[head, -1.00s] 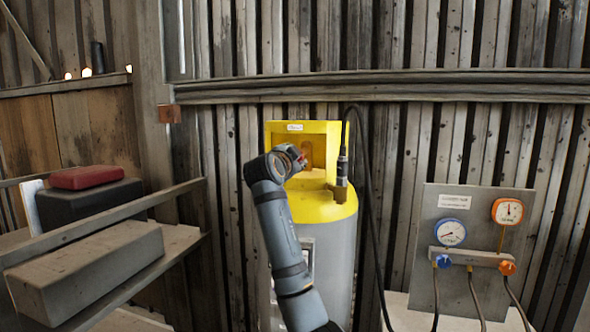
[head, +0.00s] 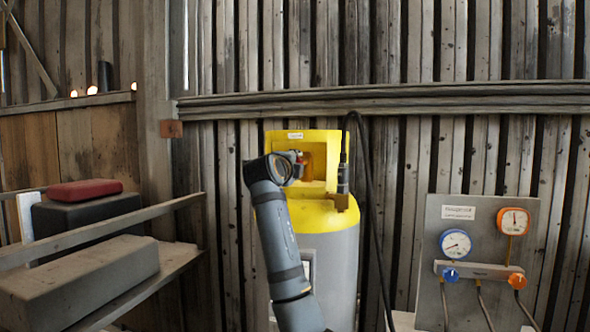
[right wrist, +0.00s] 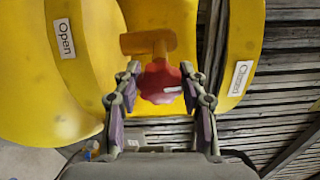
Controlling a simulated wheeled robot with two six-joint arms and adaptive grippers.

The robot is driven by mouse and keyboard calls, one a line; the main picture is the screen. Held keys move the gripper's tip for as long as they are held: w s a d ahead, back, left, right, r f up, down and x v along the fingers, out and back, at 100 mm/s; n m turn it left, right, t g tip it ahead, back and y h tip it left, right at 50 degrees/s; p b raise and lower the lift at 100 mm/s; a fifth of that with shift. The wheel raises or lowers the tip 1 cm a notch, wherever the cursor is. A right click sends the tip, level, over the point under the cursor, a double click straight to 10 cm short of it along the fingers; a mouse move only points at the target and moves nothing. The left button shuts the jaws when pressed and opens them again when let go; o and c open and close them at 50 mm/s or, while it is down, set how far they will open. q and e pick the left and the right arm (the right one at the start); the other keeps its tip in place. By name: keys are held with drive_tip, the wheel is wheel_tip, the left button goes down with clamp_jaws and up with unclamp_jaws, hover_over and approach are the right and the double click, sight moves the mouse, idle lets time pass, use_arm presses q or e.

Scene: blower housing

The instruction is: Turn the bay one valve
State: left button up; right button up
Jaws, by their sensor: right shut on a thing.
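The bay one valve is a red knob (right wrist: 160,83) on a brass-coloured stem (right wrist: 150,43). It sits in the opening of a yellow cylinder hood (head: 320,142). A white mark shows on the knob's face. My right gripper (right wrist: 160,80) is shut on the knob, one finger on each side. In the right wrist view an "Open" label (right wrist: 65,38) is at left and a "Closed" label (right wrist: 238,78) at right. In the head view my right gripper (head: 298,165) reaches into the hood and partly hides the knob. My left gripper is not in view.
A black hose (head: 369,190) hangs beside the cylinder (head: 338,255). A gauge panel (head: 480,217) with blue and orange knobs stands at right. At left, a shelf (head: 180,258) holds a grey box (head: 80,280), with a dark case (head: 85,215) behind it. A plank wall closes the back.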

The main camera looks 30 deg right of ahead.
drive_tip(key=shift+f+m, duration=0.1)
drive_tip(key=shift+m, duration=0.5)
drive_tip(key=o, duration=1.2)
drive_tip(key=shift+s+a, duration=0.15)
drive_tip(key=shift+a, duration=0.05)
drive_tip(key=v, duration=1.1)
drive_tip(key=shift+s+a, duration=0.15)
drive_tip(key=shift+s, duration=0.1)
